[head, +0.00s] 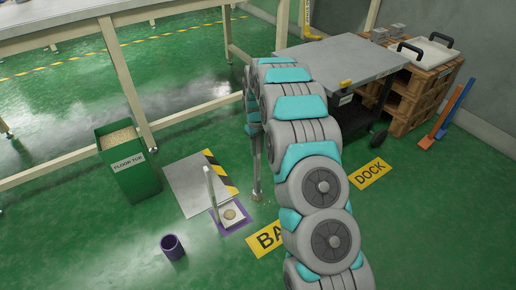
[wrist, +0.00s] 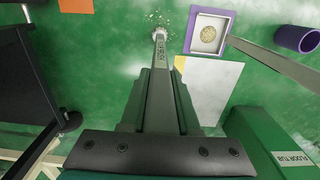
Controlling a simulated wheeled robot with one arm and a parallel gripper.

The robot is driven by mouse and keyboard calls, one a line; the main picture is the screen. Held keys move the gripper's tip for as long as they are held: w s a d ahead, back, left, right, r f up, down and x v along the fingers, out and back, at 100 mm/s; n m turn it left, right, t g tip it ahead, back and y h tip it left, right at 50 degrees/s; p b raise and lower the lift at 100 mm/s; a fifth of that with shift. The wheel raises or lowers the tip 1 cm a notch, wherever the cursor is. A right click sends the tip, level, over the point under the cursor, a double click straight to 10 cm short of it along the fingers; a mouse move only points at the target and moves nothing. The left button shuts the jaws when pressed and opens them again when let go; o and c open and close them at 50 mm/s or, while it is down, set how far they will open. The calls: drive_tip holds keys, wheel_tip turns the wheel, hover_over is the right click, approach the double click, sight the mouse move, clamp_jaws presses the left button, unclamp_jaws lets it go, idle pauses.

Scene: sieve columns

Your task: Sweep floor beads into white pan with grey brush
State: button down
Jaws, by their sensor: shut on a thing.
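My gripper (wrist: 161,82) is shut on the grey brush (wrist: 160,52) and points it down at the floor. The brush also shows in the head view (head: 257,178), its lower end at the floor right of the white pan (head: 233,222). Loose pale beads (wrist: 153,17) lie scattered on the green floor around and beyond the brush tip in the wrist view. The white pan (wrist: 196,46) holds a round patch of tan beads (wrist: 208,34) and sits within a purple border (wrist: 190,28). Its tall upright handle (head: 211,187) stands at its left in the head view. My arm hides most of the gripper there.
A green floor tub (head: 130,170) full of beads stands left, near table legs. A purple cup (head: 173,247) stands front left. A grey plate (head: 195,185) with a striped edge lies behind the pan. A grey-topped cart (head: 335,55) stands back right. Open floor lies in front.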

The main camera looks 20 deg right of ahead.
drive_tip(key=a, duration=0.1)
drive_tip(key=s+a, duration=0.1)
drive_tip(key=a, duration=0.2)
drive_tip(key=shift+s, duration=0.3)
drive_tip(key=shift+a+r, duration=0.15)
drive_tip(key=shift+a, duration=0.6)
drive_tip(key=shift+s, duration=0.15)
drive_tip(key=shift+s+d, duration=0.2)
drive_tip(key=shift+s, duration=0.3)
drive_tip(key=shift+s+d, duration=0.15)
drive_tip(key=shift+s, duration=0.3)
